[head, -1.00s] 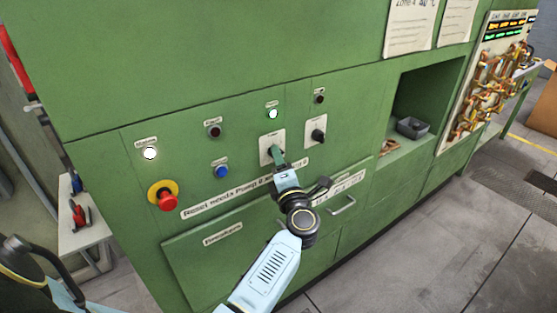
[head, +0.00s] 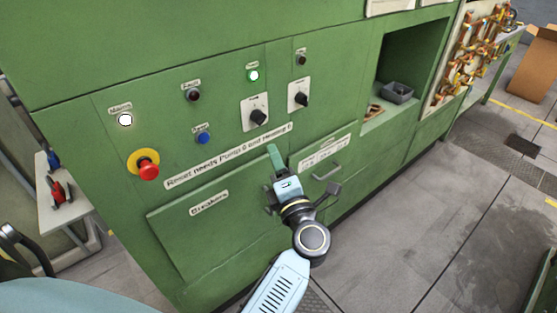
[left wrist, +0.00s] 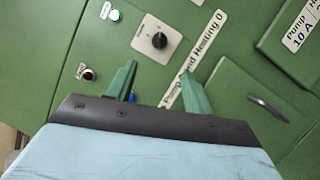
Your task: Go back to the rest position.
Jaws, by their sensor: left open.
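My left gripper (head: 275,158) is in front of the green machine's panel (head: 100,95), just below the label strip "Reset needs Pump 0 and Heating 0" (head: 225,158). Its green fingers are apart and empty in the left wrist view (left wrist: 158,80). The left rotary knob (head: 258,117) on its white plate is above the gripper, apart from it; this knob also shows in the left wrist view (left wrist: 159,41). A second knob (head: 301,100) sits to its right. My right gripper is not in view.
The panel carries a red emergency button (head: 148,169), a blue button (head: 204,138), a lit white lamp (head: 125,120) and a lit green lamp (head: 254,76). A drawer handle (head: 327,171) juts out right of the gripper. Floor (head: 420,220) is clear at right.

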